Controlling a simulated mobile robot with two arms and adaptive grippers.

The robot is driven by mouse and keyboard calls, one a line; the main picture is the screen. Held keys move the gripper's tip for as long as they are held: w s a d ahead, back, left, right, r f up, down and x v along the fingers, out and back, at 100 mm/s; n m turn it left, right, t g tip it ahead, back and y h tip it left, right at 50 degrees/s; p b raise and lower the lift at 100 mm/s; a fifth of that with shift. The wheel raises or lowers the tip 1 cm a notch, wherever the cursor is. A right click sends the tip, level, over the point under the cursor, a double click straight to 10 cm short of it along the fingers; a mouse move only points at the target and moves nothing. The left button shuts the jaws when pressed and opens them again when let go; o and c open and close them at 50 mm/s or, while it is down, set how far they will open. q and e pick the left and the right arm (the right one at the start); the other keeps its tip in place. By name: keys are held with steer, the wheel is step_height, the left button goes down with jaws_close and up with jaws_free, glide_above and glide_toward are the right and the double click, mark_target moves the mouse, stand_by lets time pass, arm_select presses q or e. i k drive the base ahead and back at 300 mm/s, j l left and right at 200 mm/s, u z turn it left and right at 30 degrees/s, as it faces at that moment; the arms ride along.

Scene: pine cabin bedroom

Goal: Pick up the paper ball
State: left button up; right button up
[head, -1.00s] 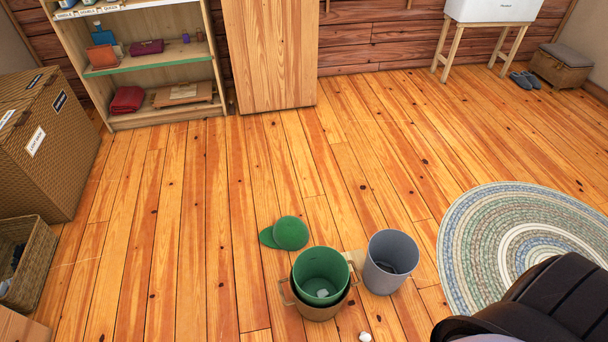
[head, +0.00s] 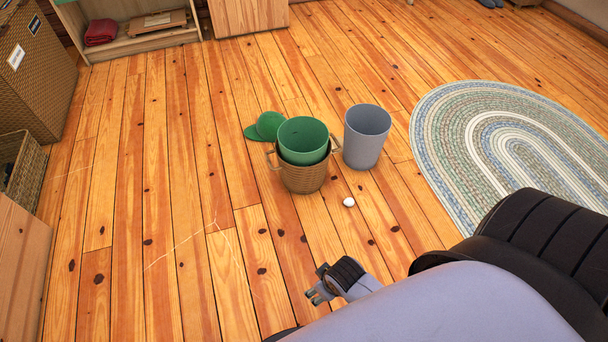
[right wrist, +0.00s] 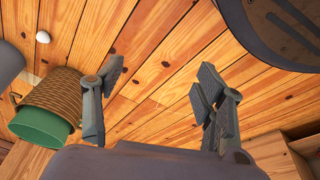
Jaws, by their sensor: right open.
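The white paper ball (head: 349,202) lies on the plank floor, just in front of the bins in the head view. It also shows near the top left of the right wrist view (right wrist: 43,37). My right gripper (head: 316,292) is low in the head view, nearer to me than the ball and a little left of it. In the right wrist view its two fingers (right wrist: 160,92) are spread wide with nothing between them. The ball is outside the fingers, off to the left. My left gripper is not in view.
A green bin (head: 303,140) sits in a wicker basket (head: 304,178) behind the ball. A grey bin (head: 366,137) stands to its right, a green cap (head: 267,126) to its left. A braided rug (head: 520,150) lies at right. Floor at left is clear.

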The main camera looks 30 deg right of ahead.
mark_target(348, 203)
steer(key=z, duration=1.45)
steer(key=i+l+u, duration=0.15)
